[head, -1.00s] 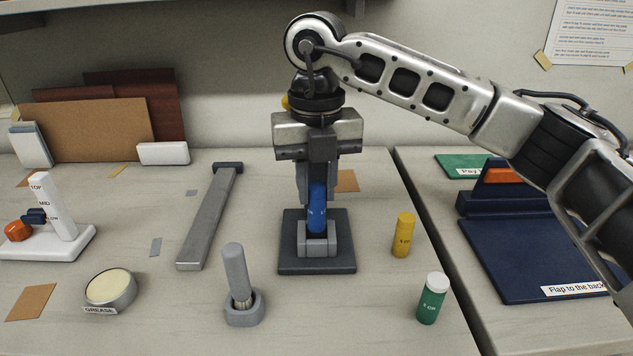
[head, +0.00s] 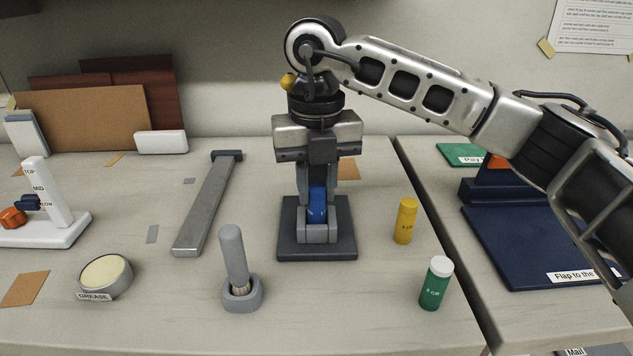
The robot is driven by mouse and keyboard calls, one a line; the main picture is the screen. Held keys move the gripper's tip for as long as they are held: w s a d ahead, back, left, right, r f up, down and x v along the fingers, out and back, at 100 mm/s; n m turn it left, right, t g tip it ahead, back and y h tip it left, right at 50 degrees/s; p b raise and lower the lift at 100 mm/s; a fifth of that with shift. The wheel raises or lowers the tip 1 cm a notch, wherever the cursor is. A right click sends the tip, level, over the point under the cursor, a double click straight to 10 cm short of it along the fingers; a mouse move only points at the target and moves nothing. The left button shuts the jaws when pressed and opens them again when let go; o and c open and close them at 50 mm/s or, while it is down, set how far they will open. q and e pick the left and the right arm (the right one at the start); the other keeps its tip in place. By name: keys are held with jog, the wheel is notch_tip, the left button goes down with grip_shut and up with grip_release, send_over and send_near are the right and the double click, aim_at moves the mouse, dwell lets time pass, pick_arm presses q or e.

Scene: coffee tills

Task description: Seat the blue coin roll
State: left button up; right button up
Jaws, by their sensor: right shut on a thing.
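The blue coin roll (head: 317,206) stands upright between the fingers of my right gripper (head: 317,202). My right gripper is shut on it and comes down from above. The roll's lower end is inside a grey block-like holder (head: 318,238) on a dark square base (head: 289,246). The holder's front wall hides the roll's bottom, so I cannot tell whether it touches the floor of the holder. The fingers hide the roll's sides. My left gripper is not in view.
A yellow roll (head: 405,221) and a green roll (head: 435,284) stand to the right. A brush in a grey cup (head: 242,294), a grease tin (head: 106,276) and a long metal bar (head: 208,208) are on the left. A navy board (head: 525,248) lies on the right-hand table.

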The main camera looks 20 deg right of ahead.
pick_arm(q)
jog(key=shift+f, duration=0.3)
pick_arm(e)
jog(key=shift+f, duration=0.45)
jog(key=o, duration=1.1)
jog(key=shift+c, duration=0.2)
pick_arm(q)
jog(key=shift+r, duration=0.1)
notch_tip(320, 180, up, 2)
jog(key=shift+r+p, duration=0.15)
jog(key=shift+p, duration=0.85)
pick_arm(e)
notch_tip(320, 180, up, 16)
